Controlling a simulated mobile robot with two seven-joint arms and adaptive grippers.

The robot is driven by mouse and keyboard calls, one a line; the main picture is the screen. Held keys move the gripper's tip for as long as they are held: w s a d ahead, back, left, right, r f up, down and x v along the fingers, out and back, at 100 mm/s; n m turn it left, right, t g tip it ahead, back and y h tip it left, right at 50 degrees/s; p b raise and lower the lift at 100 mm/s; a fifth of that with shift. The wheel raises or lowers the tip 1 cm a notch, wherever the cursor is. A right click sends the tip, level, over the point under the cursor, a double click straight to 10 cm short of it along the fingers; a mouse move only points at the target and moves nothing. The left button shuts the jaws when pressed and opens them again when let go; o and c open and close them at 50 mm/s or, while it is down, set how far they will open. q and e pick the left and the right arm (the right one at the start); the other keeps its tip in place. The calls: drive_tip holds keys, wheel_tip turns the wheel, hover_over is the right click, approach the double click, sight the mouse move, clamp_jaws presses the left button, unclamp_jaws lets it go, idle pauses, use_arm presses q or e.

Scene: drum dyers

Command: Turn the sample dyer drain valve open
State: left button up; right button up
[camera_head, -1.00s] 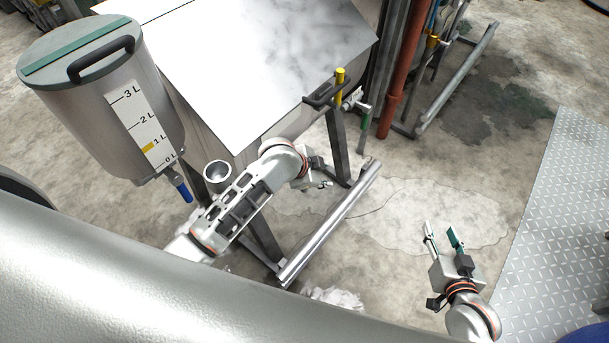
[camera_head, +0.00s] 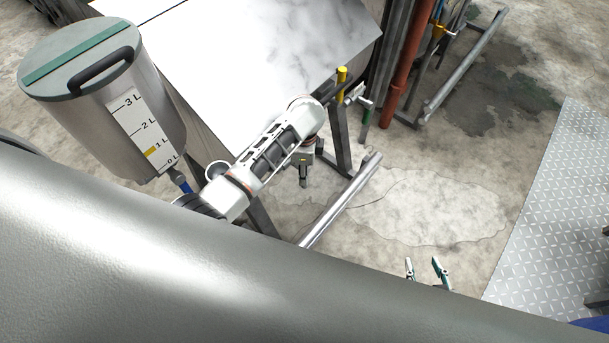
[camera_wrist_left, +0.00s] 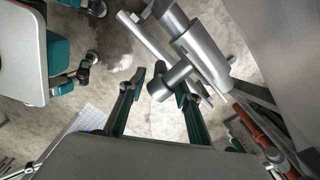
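A grey metal valve-like fitting (camera_wrist_left: 172,78) with a side stub shows in the left wrist view, joined to a thick grey pipe. The stub end lies between my left gripper's fingertips (camera_wrist_left: 162,84), which are spread apart; contact is unclear. I cannot tell the valve handle's setting.
A tank with litre marks (camera_head: 150,110) stands at left, with a blue-handled tap (camera_head: 181,183). A yellow handle (camera_head: 341,85) and a green handle (camera_head: 366,122) sit by the cover's right corner. A silver rail (camera_head: 343,200) runs low. A large silver surface (camera_head: 200,270) blocks the foreground.

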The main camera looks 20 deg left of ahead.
use_arm(q)
drive_tip(key=shift+w+f, duration=0.1)
drive_tip(key=shift+f, duration=1.75)
clamp_jaws()
drive_tip(key=shift+w, duration=0.1)
